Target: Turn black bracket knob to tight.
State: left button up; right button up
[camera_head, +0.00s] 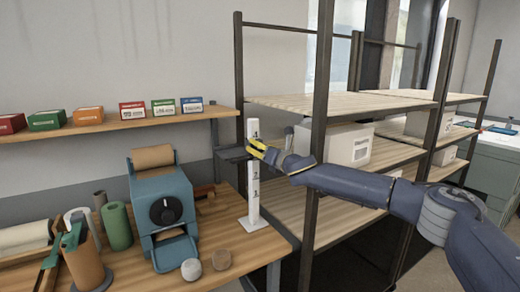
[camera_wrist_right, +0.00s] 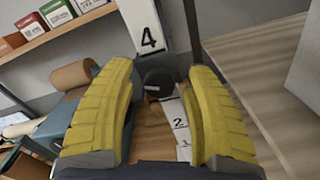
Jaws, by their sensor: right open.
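A white upright post with printed numbers (camera_head: 253,205) stands on the bench at its right end, beside the dark shelf frame. A dark bracket (camera_head: 231,154) shows beside the post at mid height in the head view. In the right wrist view a round black knob (camera_wrist_right: 157,83) sits in front of the post, between the numbers 4 and 2. My right gripper (camera_head: 256,147) is at the post; in its wrist view the yellow fingers (camera_wrist_right: 161,68) are open, one on each side of the knob, with gaps visible. The knob's setting cannot be read. My left gripper is out of view.
A blue dispenser (camera_head: 163,205) with its own black dial stands left of the post. Two small round objects (camera_head: 191,269) lie near the bench's front edge. Small boxes line the wall shelf (camera_head: 120,126).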

jog(key=shift+w+a, duration=0.15)
jog(key=shift+w, duration=0.05)
dwell(0.3)
grip_shut()
dwell(0.3)
